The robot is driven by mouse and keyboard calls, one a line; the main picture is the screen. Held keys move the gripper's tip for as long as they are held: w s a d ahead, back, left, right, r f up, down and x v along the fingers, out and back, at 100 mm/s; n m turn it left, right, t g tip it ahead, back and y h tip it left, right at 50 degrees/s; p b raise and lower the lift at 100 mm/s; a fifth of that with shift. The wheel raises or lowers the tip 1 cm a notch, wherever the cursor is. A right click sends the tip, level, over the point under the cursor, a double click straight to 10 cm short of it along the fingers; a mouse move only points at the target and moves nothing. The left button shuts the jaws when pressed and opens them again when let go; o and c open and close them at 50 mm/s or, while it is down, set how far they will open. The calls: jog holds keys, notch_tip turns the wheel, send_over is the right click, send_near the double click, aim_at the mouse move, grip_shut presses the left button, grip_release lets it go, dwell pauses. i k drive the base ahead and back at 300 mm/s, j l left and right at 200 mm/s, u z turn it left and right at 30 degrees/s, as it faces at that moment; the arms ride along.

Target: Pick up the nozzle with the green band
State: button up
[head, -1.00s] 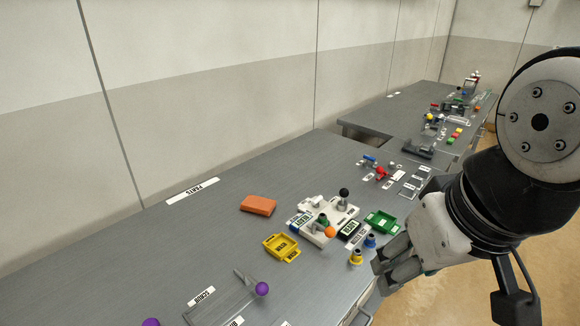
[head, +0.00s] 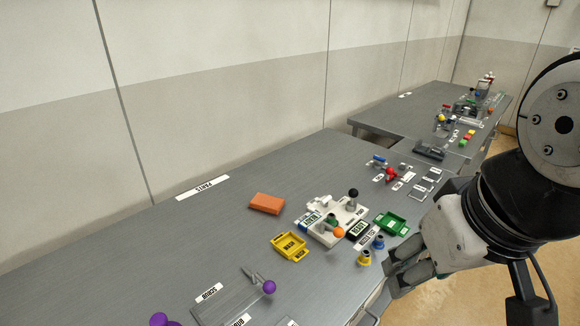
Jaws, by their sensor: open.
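A small piece with a green band (head: 332,221) stands on the white fixture (head: 350,211), behind an orange ball. It is too small to tell for certain whether it is the green-banded nozzle. Two small nozzle-like pieces stand on the table to the right of the fixture: one with a yellow base (head: 364,257) and one with a blue base (head: 378,242). My gripper (head: 392,272) is open at the table's front edge, right of the yellow piece and apart from it. A bit of green shows by its fingers; I cannot tell what it is.
A yellow tray (head: 289,253), a green tray (head: 388,218) and an orange block (head: 266,203) lie around the fixture. A black-knobbed post (head: 353,195) rises from it. A clear rack with a purple ball (head: 269,287) is at front left.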

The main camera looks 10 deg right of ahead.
aim_at(331, 219)
jog(key=i+l+u, duration=0.2)
jog(key=l, duration=0.25)
jog(key=i+l+u, duration=0.1)
jog(key=l+u, duration=0.15)
jog(key=l, duration=0.2)
jog(key=i+l+u, duration=0.2)
jog(key=l, duration=0.3)
jog(key=l+u, duration=0.25)
jog(key=l, duration=0.2)
jog(key=k, duration=0.05)
